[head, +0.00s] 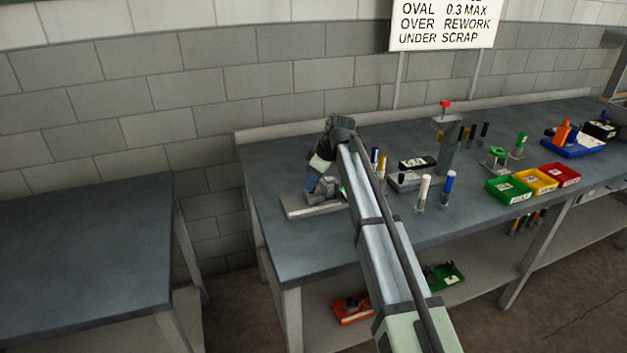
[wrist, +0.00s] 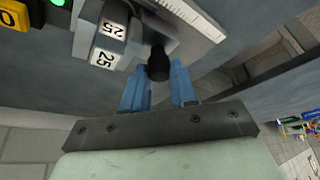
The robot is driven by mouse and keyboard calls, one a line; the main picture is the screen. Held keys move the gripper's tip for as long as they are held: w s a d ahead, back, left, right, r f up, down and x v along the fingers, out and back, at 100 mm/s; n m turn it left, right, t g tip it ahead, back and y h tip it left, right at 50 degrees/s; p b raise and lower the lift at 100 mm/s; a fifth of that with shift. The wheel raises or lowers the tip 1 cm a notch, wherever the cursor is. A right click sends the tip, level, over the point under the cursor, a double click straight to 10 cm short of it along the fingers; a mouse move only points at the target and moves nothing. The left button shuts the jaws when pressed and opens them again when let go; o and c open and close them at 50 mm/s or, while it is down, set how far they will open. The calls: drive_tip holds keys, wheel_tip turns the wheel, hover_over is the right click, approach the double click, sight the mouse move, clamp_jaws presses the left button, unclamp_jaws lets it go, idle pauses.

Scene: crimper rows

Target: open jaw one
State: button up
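The crimper fixture (head: 312,206) stands at the left end of the right-hand bench in the head view. In the wrist view its two grey jaw blocks (wrist: 112,40) carry labels reading 25. A black knob (wrist: 158,62) sticks out beside the blocks. My gripper (wrist: 159,70) has its two blue fingers on either side of this knob, with a gap about as wide as the knob, and looks shut on it. The contact faces are hard to see. In the head view my gripper (head: 313,183) is down at the fixture, partly hidden by my wrist.
A white scale (wrist: 196,18), a green light (wrist: 57,2) and a yellow plate (wrist: 14,14) border the jaws. Another fixture (head: 410,181), with posts nearby, stands right of my arm. Green (head: 508,190), yellow and red bins are farther right. The left bench (head: 80,240) is bare.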

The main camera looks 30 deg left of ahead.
clamp_jaws()
drive_tip(key=shift+a, duration=0.1)
drive_tip(key=shift+s+a, duration=1)
drive_tip(key=shift+s, duration=0.05)
drive_tip(key=shift+o, duration=1.1)
unclamp_jaws()
drive_tip(key=shift+r, duration=0.1)
drive_tip(key=v, duration=1.3)
drive_tip(key=shift+d+r, duration=0.2)
drive_tip(key=shift+r, duration=0.05)
